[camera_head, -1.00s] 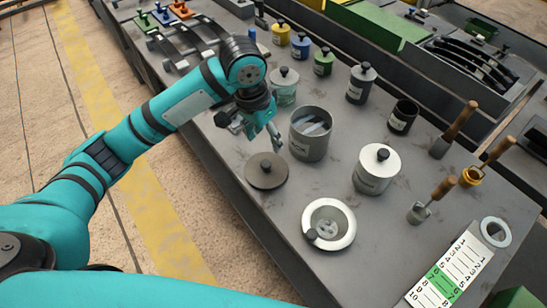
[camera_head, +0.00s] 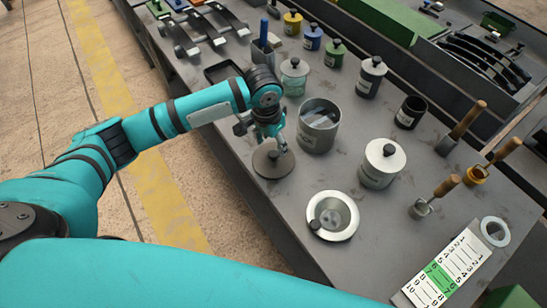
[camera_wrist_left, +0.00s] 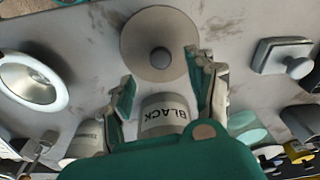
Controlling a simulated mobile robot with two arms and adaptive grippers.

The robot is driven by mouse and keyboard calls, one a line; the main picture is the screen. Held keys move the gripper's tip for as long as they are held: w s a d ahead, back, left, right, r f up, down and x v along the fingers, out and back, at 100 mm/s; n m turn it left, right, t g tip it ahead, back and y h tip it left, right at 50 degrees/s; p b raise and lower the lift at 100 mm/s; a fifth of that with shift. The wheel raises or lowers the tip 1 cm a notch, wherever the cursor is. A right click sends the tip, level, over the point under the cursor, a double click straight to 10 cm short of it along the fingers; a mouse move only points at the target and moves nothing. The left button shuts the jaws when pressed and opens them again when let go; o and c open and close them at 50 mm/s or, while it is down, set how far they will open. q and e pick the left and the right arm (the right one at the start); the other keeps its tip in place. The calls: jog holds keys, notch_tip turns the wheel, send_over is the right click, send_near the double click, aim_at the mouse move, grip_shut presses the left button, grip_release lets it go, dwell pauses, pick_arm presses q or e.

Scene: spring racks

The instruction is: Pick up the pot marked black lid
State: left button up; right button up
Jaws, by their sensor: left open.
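A dark grey round lid with a knob (camera_head: 272,166) lies on the table; it also shows in the left wrist view (camera_wrist_left: 145,30). My left gripper (camera_head: 270,147) is open and empty just above the lid's far edge. In the left wrist view its fingertips (camera_wrist_left: 163,75) straddle the lid's near side, with the knob beyond them. A pot marked BLACK (camera_wrist_left: 163,100) shows between the fingers, partly hidden by the gripper. My right gripper is out of view.
A white lidded pot (camera_head: 378,170) and a pale ring-shaped dish (camera_head: 342,235) stand to the right and front. A teal-banded pot (camera_head: 293,81), several smaller pots and wooden-handled tools stand around. The front-left table edge is close to the lid.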

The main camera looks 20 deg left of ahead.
aim_at(273, 153)
pick_arm(q)
jog(key=f+p, duration=0.1)
jog(key=f, duration=0.3)
jog(key=shift+w+f, duration=0.2)
jog(key=shift+d+f+p, duration=0.1)
jog(key=shift+f+p, duration=0.2)
jog(key=shift+f, duration=0.15)
jog(key=shift+w, duration=0.1)
grip_shut()
